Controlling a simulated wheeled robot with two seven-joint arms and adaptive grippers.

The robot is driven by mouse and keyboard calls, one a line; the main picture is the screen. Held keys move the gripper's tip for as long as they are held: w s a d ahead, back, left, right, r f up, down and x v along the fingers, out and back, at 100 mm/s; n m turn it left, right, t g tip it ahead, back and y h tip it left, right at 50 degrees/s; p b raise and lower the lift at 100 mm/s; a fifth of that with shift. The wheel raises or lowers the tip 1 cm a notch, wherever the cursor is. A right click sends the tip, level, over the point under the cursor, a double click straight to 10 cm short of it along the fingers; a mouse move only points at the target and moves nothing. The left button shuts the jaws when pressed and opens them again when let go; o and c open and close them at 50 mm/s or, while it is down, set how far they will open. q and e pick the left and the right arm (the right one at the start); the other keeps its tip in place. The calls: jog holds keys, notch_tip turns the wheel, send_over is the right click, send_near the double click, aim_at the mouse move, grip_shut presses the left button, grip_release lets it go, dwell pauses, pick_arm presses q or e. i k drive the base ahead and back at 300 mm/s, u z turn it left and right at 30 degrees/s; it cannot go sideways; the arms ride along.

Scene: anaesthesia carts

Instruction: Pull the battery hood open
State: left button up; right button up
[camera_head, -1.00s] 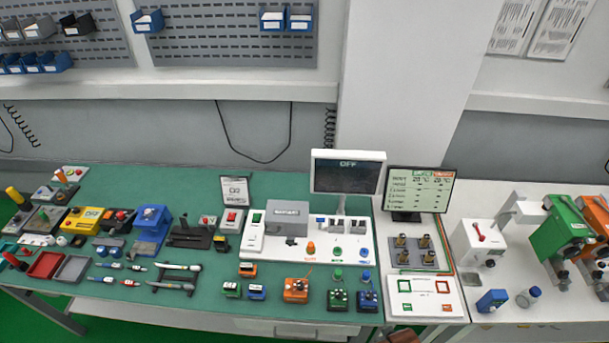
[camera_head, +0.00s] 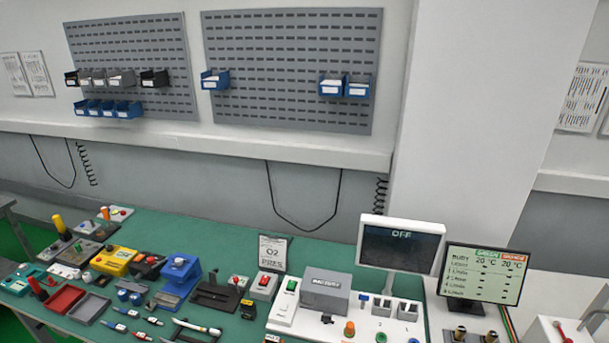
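The battery hood (camera_head: 326,289) is a grey box with a dark label whose text is too small to read with certainty. It looks shut and sits at the back left of a white panel (camera_head: 284,308) on the green bench. A small black part (camera_head: 326,319) lies at its front. Neither of my grippers shows in the head view, so I cannot see whether they are open or shut.
A monitor reading OFF (camera_head: 400,246) stands right of the hood, with a second screen (camera_head: 483,274) further right. A red-button box (camera_head: 264,286) and a sign (camera_head: 272,252) stand to the left. Several devices crowd the left of the green bench (camera_head: 225,253).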

aim_at(326, 291)
jog(key=u, duration=1.7)
jog(key=k, duration=0.55)
jog(key=z, duration=0.65)
